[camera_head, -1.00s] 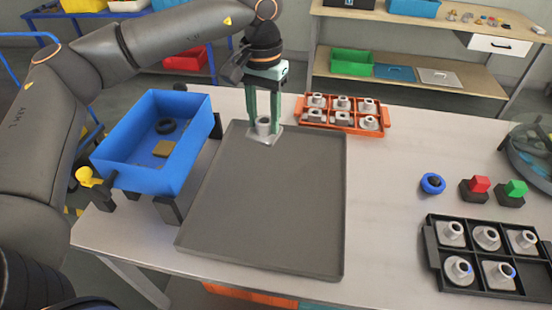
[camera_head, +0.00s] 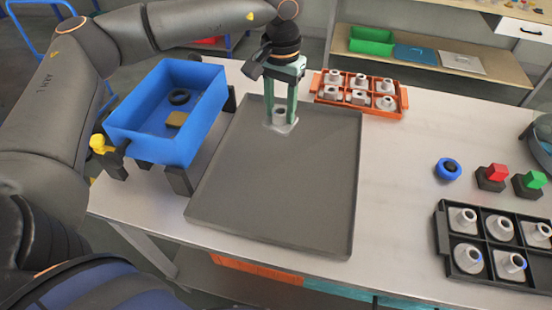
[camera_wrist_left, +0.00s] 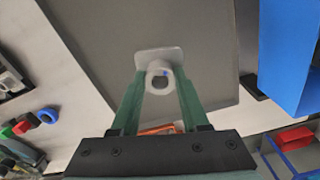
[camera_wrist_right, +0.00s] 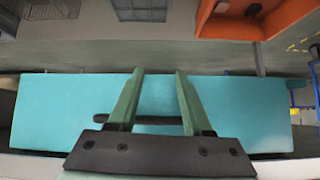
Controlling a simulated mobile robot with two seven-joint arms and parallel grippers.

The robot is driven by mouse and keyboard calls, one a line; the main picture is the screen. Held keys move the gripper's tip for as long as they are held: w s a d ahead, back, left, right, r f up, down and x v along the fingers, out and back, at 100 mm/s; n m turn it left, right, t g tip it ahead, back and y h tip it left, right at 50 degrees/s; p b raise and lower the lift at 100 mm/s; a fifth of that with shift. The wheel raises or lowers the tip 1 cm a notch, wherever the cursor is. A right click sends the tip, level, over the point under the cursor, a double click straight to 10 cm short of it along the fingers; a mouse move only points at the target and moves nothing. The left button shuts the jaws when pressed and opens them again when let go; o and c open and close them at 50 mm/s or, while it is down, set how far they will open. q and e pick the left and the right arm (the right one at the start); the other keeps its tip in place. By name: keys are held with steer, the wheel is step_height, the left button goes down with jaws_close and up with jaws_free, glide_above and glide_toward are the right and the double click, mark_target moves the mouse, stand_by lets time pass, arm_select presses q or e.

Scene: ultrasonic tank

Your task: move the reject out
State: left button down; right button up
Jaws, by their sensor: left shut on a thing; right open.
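My left gripper (camera_head: 280,119) is shut on a grey metal flanged part (camera_head: 281,127) over the far end of the dark grey tray (camera_head: 275,185). I cannot tell whether the part touches the tray. In the left wrist view the part (camera_wrist_left: 158,57) has a square flange, a round collar and a small blue mark at its bore. My right gripper (camera_wrist_right: 159,72) is open and empty, facing a teal box (camera_wrist_right: 60,115); it is outside the head view. The black compartment tray (camera_head: 442,240) holds several similar parts, some with blue marks. The orange tray (camera_head: 402,100) also holds several.
The table between is clear.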

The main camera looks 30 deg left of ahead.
arm_select(q)
steer(key=shift+c, duration=1.6)
jaws_free()
step_height(320, 180, up, 13)
steer(key=b, duration=0.1)
steer(key=shift+f, duration=0.2)
